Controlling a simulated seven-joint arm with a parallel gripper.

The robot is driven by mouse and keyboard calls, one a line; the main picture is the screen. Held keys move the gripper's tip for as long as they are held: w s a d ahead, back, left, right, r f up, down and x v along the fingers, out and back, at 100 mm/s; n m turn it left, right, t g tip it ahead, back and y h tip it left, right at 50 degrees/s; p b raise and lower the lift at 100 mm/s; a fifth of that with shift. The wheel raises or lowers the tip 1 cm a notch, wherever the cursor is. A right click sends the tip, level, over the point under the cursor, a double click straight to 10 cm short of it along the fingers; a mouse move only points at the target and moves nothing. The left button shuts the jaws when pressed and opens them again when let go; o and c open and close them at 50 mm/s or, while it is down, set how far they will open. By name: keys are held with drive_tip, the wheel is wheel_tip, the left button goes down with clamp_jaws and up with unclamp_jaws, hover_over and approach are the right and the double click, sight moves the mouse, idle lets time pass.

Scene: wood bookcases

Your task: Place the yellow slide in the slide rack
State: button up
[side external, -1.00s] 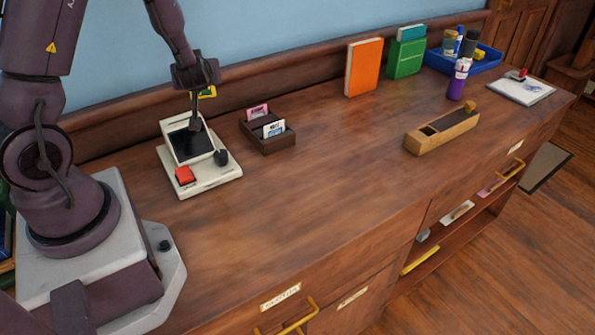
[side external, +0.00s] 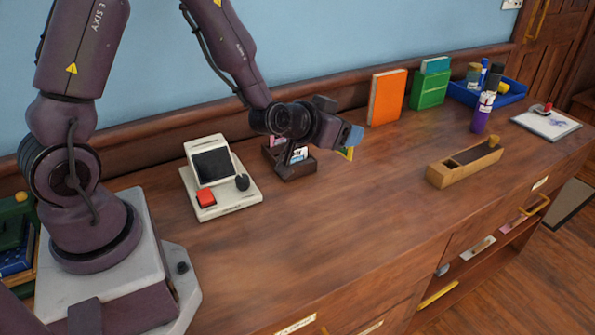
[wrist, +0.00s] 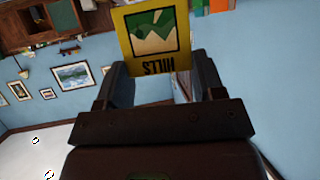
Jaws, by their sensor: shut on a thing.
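The yellow slide (wrist: 152,40) has a yellow frame, a green and cream hill picture and the word HILLS, upside down in the wrist view. My gripper (wrist: 160,78) is shut on it. In the side view only a yellow sliver of the slide (side external: 347,153) shows under the tilted gripper (side external: 346,140), above the desk and just right of a small dark box. That box, seemingly the slide rack (side external: 297,170), holds a pink-edged and a white-and-blue slide (side external: 299,154). My wrist hides part of the rack.
A white slide viewer (side external: 228,197) with a red button stands left of the rack. A long wooden box (side external: 465,165) lies to the right. The desk's front middle is clear.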

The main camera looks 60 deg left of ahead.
drive_tip(key=s+a+f+n+g+y, duration=0.2)
drive_tip(key=s+a+n+g+y, duration=1)
drive_tip(key=a+n, duration=0.35)
drive_tip(key=h, duration=0.1)
hover_over(280, 140)
drive_tip(key=d, duration=0.6)
drive_tip(key=shift+n+g, duration=0.35)
drive_tip(key=shift+g, duration=0.05)
drive_tip(key=f, duration=0.9)
drive_tip(key=shift+s+a+f, duration=0.15)
drive_tip(key=shift+a+f, duration=0.1)
drive_tip(key=shift+w+a+f, duration=0.1)
drive_tip(key=shift+w+f, duration=0.05)
drive_tip(key=shift+f, duration=0.75)
drive_tip(key=shift+w+a+f, duration=0.1)
drive_tip(key=shift+f, duration=0.75)
drive_tip(key=shift+d+f, duration=0.1)
drive_tip(key=shift+f, duration=0.05)
drive_tip(key=o, duration=0.9)
